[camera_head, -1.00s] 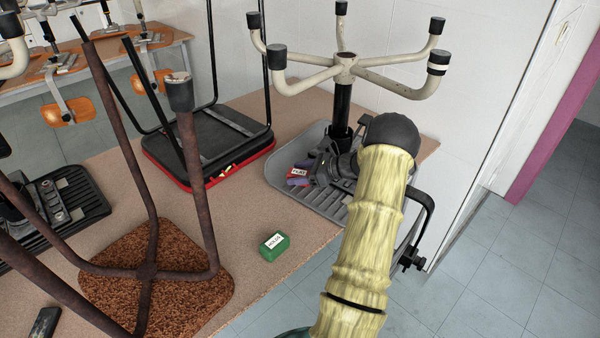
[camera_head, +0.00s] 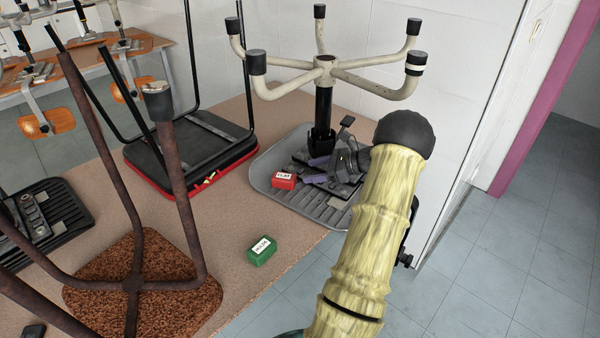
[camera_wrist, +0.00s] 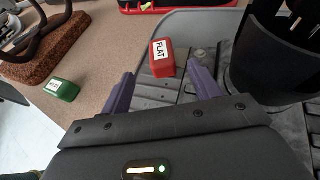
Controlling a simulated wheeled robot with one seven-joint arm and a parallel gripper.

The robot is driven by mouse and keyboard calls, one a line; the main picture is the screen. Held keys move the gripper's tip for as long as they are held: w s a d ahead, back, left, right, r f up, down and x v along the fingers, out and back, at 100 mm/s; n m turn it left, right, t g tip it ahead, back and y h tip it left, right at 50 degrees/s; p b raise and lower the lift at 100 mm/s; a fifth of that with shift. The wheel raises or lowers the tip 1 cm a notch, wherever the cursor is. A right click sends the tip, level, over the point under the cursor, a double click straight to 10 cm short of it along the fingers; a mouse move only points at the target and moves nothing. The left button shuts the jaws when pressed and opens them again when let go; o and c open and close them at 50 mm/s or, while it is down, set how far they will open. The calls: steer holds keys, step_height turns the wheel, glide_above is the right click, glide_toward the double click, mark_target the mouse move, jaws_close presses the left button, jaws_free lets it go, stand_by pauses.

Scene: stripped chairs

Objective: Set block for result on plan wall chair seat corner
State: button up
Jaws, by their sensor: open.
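A red block (camera_head: 283,181) labelled FLAT sits on the left part of a grey upturned chair seat (camera_head: 272,157), in front of its black column. My gripper (camera_head: 311,169) is open and low over the seat, just right of the red block, with its purple fingers apart and empty. In the wrist view the red block (camera_wrist: 162,66) lies just beyond and between the fingertips (camera_wrist: 160,73), clear of both. A green block (camera_head: 262,251) with a white label lies on the tan tabletop; it also shows in the wrist view (camera_wrist: 62,89).
The grey chair's cream legs (camera_head: 325,68) spread above the seat. A black and red upturned seat (camera_head: 190,150) stands behind left. A brown speckled seat (camera_head: 190,296) with rusty legs is at front left. Bare tabletop surrounds the green block. Floor (camera_head: 490,260) lies right.

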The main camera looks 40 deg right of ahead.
steer(key=shift+v, duration=0.8)
steer(key=shift+w, duration=0.1)
